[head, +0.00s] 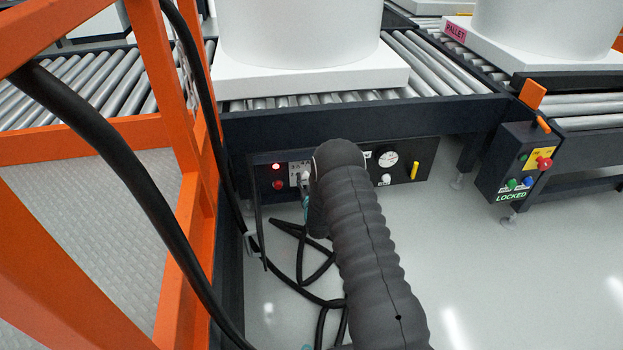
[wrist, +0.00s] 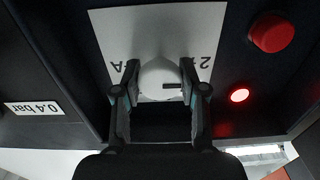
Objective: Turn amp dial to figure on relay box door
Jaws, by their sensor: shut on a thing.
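The amp dial (wrist: 160,80) is a round white knob with a dark pointer mark, on a white scale plate (wrist: 125,28) with upside-down figures partly hidden by the fingers. My gripper (wrist: 158,82) has one finger on each side of the knob and is shut on it. The mark points to the right in the wrist view. In the head view the plate and dial (head: 303,177) show small on the dark panel, beside my dark arm, which hides most of my gripper. I cannot make out a relay box door or its figure.
A lit red lamp (wrist: 238,95) and a red button (wrist: 272,33) sit beside the plate. A gauge (head: 387,158) and yellow handle (head: 414,170) are farther right. Orange frame bars (head: 190,220) and black cables (head: 318,265) stand left. A box reading LOCKED (head: 503,165) is at right.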

